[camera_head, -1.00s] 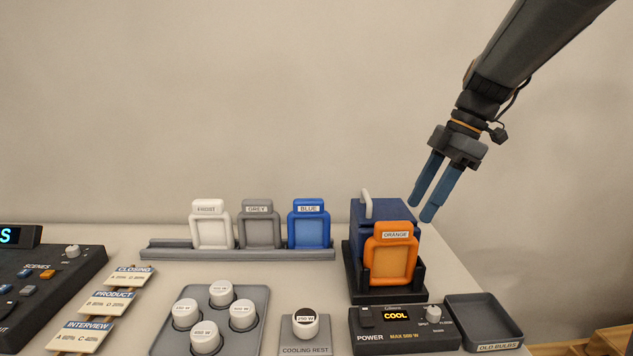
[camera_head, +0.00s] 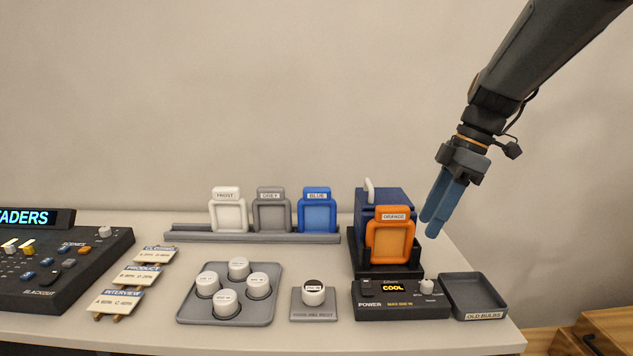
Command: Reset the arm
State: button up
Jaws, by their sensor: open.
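My gripper (camera_head: 436,222) hangs at the right, with its two blue fingers pointing down and to the left. It is open and holds nothing. Its fingertips show just right of the blue lamp unit (camera_head: 384,201) and the orange framed filter (camera_head: 390,240) standing in front of it. In this single view I cannot tell whether the fingers are beside or behind the lamp. My arm reaches in from the upper right corner.
A rack (camera_head: 250,236) holds frost, grey and blue filters. A bulb tray (camera_head: 190,313), cooling rest (camera_head: 313,315), power box (camera_head: 385,312) reading COOL and empty OLD BULBS tray (camera_head: 473,295) stand in front. A control desk (camera_head: 60,268) and cards (camera_head: 135,275) are left. Space above is clear.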

jog(key=s+a+f+m+h, duration=0.1)
jog(key=s+f+m+h, duration=0.1)
jog(key=s+f+m, duration=0.6)
jog(key=s+a+f+m+h, duration=0.2)
jog(key=s+f+m, duration=0.6)
jog(key=f, duration=0.2)
jog(key=shift+a+t, duration=0.3)
jog(key=shift+t, duration=0.1)
jog(key=shift+f, duration=0.1)
